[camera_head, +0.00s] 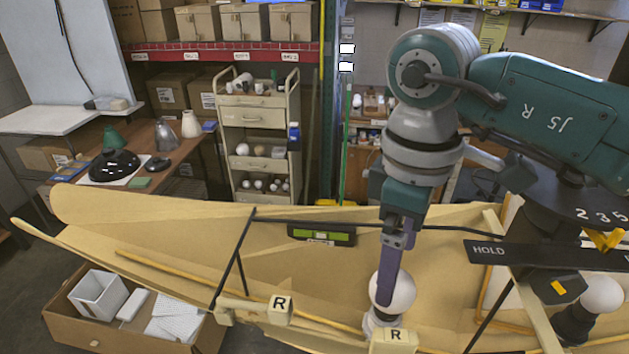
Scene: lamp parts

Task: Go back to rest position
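My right arm comes in from the right, and its gripper (384,302) points straight down. Its purple finger is seen edge-on, so the gap between the fingers is hidden. A round white bulb (404,291) shows on both sides of the fingertip, sitting on a pale base (372,322) in the tan wooden trough. I cannot tell whether the finger touches the bulb or only stands in front of it. A second white bulb (602,291) stands in a dark socket at the lower right. My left gripper is not in view.
A green level (321,235) lies in the wooden trough (150,218), and black rods cross it. Blocks marked R (280,309) sit on its front edge. A black HOLD plate (505,252) is at right. A bench (190,158) with lamp parts and a drawer cart (255,115) stand behind.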

